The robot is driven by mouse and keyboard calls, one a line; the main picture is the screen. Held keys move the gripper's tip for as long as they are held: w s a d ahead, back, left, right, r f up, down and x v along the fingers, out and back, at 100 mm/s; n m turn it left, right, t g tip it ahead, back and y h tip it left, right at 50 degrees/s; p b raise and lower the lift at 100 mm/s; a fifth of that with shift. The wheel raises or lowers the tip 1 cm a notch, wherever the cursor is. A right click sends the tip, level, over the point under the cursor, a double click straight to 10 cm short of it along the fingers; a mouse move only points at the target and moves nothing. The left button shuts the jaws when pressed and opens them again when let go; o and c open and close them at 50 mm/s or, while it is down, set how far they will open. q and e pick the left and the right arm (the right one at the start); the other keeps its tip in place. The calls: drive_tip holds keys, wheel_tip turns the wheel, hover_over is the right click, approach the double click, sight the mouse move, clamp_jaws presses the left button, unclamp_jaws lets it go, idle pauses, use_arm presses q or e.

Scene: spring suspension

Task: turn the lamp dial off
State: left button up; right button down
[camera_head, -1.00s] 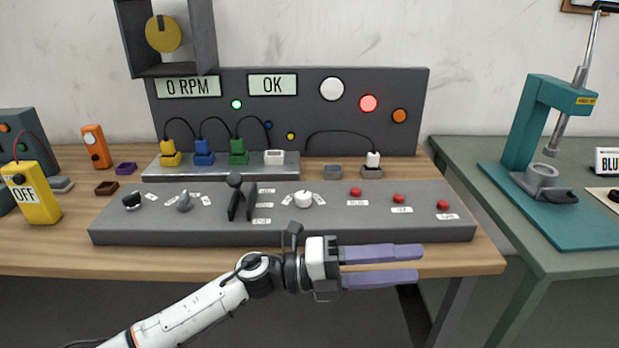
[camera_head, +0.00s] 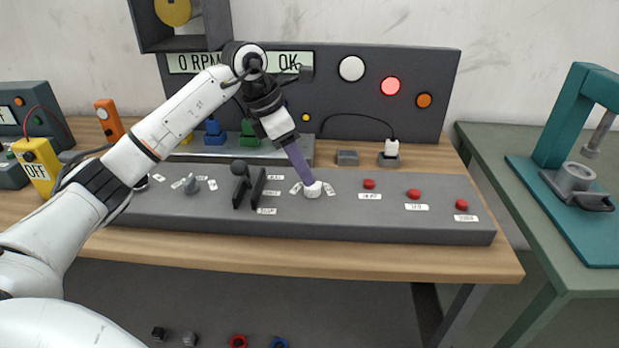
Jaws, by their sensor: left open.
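A white dial (camera_head: 313,190) sits on the grey control panel (camera_head: 370,229), with small labels around it too small to read. My left gripper (camera_head: 308,182) reaches down over the panel, its purple fingers pointing at the white dial. The fingers are open but overlap in this view. Their tips are at the top of the dial; I cannot tell whether they touch it. A grey knob (camera_head: 190,185) sits further left, and a dark knob (camera_head: 141,184) is mostly hidden by my arm. Which one is the lamp dial cannot be read. My right gripper is not in view.
A black lever (camera_head: 240,182) stands left of the white dial, and red buttons (camera_head: 413,194) lie to its right. On the upright panel, a white lamp (camera_head: 351,69), a bright red lamp (camera_head: 390,86) and an orange lamp (camera_head: 424,100) show. A teal press (camera_head: 562,120) stands at the right.

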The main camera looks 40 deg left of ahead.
sight(312, 189)
use_arm(q)
drive_tip(key=x, duration=0.5)
drive_tip(key=c, duration=1)
